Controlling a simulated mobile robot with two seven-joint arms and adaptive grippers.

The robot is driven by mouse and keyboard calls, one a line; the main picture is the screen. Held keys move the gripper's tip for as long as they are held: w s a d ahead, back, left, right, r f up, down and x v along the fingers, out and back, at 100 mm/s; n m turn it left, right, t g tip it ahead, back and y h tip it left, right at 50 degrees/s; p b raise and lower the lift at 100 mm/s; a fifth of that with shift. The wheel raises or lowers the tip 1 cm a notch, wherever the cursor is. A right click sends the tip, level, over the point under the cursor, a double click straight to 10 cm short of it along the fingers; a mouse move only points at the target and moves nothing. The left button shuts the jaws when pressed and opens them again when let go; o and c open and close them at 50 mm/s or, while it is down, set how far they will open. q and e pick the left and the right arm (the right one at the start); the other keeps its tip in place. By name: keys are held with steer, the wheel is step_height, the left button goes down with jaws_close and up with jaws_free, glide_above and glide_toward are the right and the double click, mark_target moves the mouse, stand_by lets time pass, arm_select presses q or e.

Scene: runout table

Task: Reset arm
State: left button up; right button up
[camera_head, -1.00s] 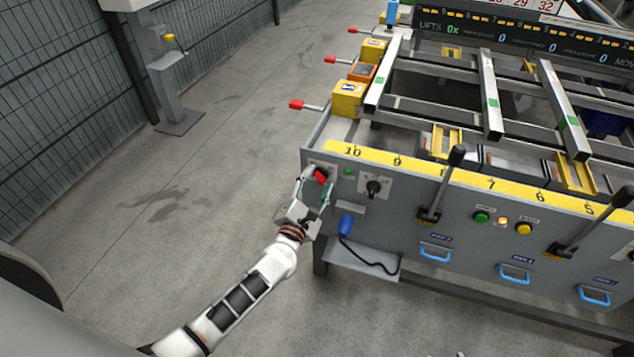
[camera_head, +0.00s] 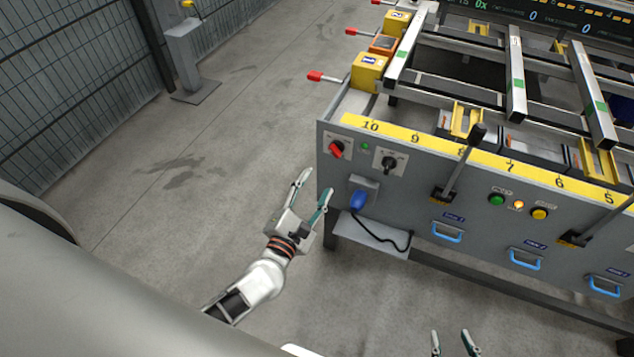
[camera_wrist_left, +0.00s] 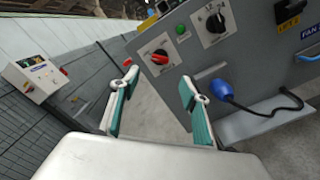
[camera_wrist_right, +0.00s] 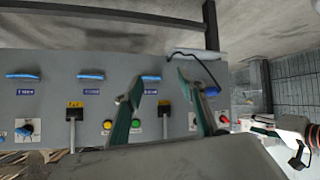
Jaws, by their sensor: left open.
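My left gripper (camera_head: 312,190) is open and empty, in front of the left end of the grey table panel, apart from it. In the left wrist view its two fingers (camera_wrist_left: 155,100) stand apart, with a red rotary switch (camera_wrist_left: 160,57) beyond them. The red switch (camera_head: 337,149) also shows on the panel in the head view. My right gripper (camera_head: 453,343) shows only its fingertips at the bottom edge of the head view. In the right wrist view its fingers (camera_wrist_right: 165,95) are spread with nothing between them, facing the panel.
The grey panel (camera_head: 410,190) carries a black selector (camera_head: 389,162), a blue plug (camera_head: 359,200), levers (camera_head: 459,165), buttons and blue handles (camera_head: 447,232). A shelf (camera_head: 370,232) juts out below the plug. Open floor (camera_head: 200,170) lies left of the table.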

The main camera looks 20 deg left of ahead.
stand_by(0.4)
arm_select(q)
steer(key=s+d+f+m+g+h+p, duration=0.1)
steer(key=s+d+m+g+h, duration=0.1)
steer(key=s+m, duration=0.55)
steer(key=s+d+f+m+g+h+p, duration=0.1)
steer(key=s+d+f+m+h+p, duration=0.2)
steer(key=m, duration=0.8)
steer(key=s+a+f+m+g+y, duration=0.3)
steer(key=s+a+f+m+g, duration=0.1)
steer(key=s+m, duration=0.6)
steer(key=shift+s+a+f+m, duration=0.25)
steer(key=shift+a+f+m, duration=0.4)
steer(key=shift+m, duration=0.6)
arm_select(e)
steer(key=r, duration=0.2)
steer(key=s+a+r, duration=0.1)
steer(key=shift+w, duration=0.1)
